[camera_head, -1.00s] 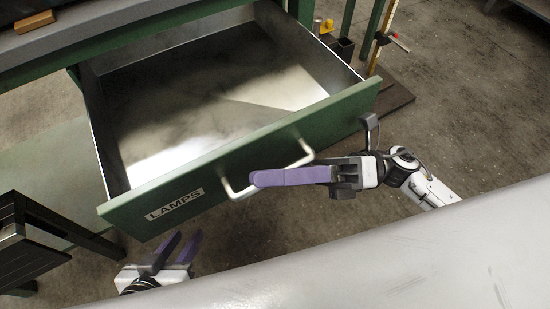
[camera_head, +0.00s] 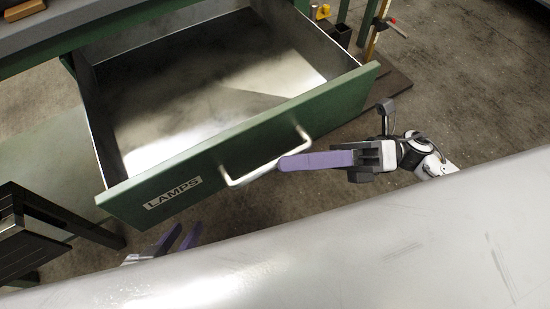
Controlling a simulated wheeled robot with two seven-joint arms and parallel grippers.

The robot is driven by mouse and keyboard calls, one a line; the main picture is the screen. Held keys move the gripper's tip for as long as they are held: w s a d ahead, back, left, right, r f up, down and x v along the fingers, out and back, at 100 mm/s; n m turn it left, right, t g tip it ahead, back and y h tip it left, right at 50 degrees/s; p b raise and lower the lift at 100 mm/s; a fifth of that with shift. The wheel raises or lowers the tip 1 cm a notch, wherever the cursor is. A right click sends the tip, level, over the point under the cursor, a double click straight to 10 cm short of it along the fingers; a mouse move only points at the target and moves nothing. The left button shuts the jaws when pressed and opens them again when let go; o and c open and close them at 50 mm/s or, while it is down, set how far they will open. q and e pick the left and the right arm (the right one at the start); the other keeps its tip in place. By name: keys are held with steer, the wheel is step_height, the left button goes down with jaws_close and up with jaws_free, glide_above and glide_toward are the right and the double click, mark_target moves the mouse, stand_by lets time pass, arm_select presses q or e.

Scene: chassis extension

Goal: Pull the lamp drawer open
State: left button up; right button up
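The lamp drawer (camera_head: 330,108), green-fronted with a "LAMPS" label (camera_head: 172,193), stands pulled well out of the green bench; its metal inside looks empty. Its pale bar handle (camera_head: 250,177) is on the front face. My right gripper (camera_head: 282,163) has its purple fingers pointing left, with the tips by the handle's right part. From above the fingers overlap, so I cannot tell their gap or whether they touch the handle. My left gripper (camera_head: 182,235) is below the drawer front, its two purple fingers apart and empty; its base is mostly hidden by the grey surface in front.
A black stand (camera_head: 30,230) is at the left, close to the drawer's left corner. The green bench frame (camera_head: 130,22) is behind the drawer. Clamps (camera_head: 385,25) stand at the upper right. Bare floor (camera_head: 460,80) lies to the right.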

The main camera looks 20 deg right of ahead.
steer(key=v, duration=0.6)
steer(key=shift+d, duration=0.2)
